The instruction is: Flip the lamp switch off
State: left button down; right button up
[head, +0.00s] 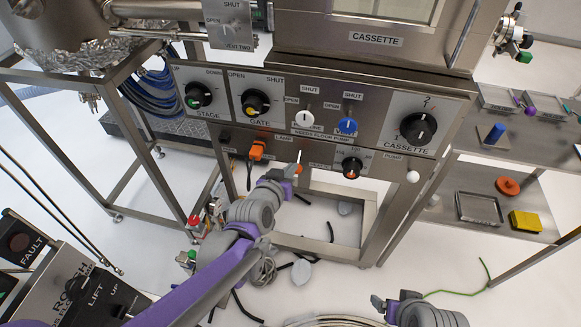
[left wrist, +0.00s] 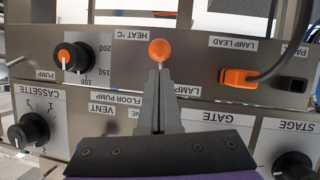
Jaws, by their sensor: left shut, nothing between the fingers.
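The lamp switch is a lever with an orange ball tip (left wrist: 159,50) on the steel control panel. My left gripper (left wrist: 160,72) is shut and empty, its fingertips right at the ball in the left wrist view. The fingers hide the lever below the ball, and I cannot tell if they touch it.
An orange lamp lead plug (head: 257,150) with a dark cable sits left of the switch. The heat knob (head: 352,167) and a white pump knob (head: 413,176) are to the right. Stage (head: 198,95) and gate (head: 255,102) knobs are above. A steel frame stands below.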

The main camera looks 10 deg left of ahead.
pick_arm(q)
jog(key=shift+r, duration=0.1)
pick_arm(e)
jog(key=shift+r, duration=0.1)
pick_arm(q)
jog(key=shift+r+p, duration=0.7)
jog(key=shift+r, duration=0.05)
pick_arm(e)
jog(key=shift+r, duration=0.7)
